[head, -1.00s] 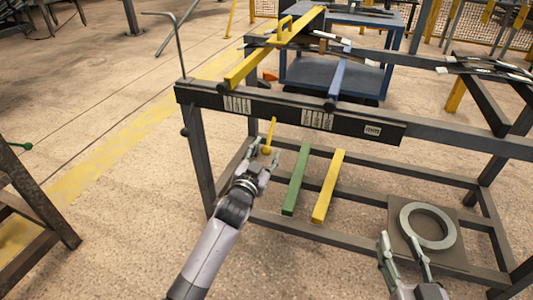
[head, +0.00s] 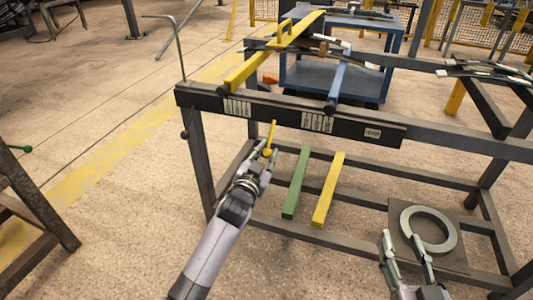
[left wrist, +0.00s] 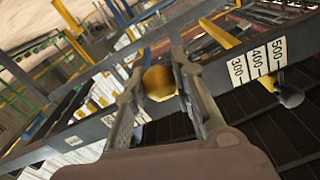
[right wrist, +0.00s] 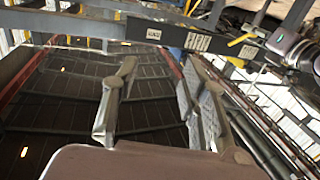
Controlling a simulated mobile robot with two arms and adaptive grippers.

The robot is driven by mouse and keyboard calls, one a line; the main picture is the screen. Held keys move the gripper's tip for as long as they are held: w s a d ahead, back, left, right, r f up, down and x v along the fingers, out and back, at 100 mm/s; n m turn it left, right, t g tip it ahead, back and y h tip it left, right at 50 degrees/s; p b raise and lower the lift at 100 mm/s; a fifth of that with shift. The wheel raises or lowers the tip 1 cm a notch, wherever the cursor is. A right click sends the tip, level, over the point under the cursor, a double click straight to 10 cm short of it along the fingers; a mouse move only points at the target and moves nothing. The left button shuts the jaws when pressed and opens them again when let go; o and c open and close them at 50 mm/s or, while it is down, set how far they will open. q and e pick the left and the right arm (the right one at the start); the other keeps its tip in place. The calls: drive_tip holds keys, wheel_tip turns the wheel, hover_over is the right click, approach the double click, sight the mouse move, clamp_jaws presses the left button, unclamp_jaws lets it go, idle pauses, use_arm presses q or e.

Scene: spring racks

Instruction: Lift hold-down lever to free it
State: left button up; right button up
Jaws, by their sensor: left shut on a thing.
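A short yellow lever (head: 271,133) with a round knob hangs below the front face of the black labelled beam (head: 265,112). My left gripper (head: 263,153) is shut on the knob from the near side. In the left wrist view the yellow ball knob (left wrist: 160,82) sits between the two fingers, and the rest of the lever is mostly hidden. My right gripper (head: 408,242) is open and empty at the lower right, in front of a plate with a grey ring. Its spread fingers also show in the right wrist view (right wrist: 155,80).
A long yellow bar (head: 245,72) with a handle and a blue bar (head: 337,82) cross the beam above. A green bar (head: 296,182) and a yellow bar (head: 328,190) lie lower on the frame. The grey ring (head: 448,233) rests on its plate. A bent rod (head: 179,45) rises at the beam's left end.

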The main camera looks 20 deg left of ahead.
use_arm(q)
clamp_jaws()
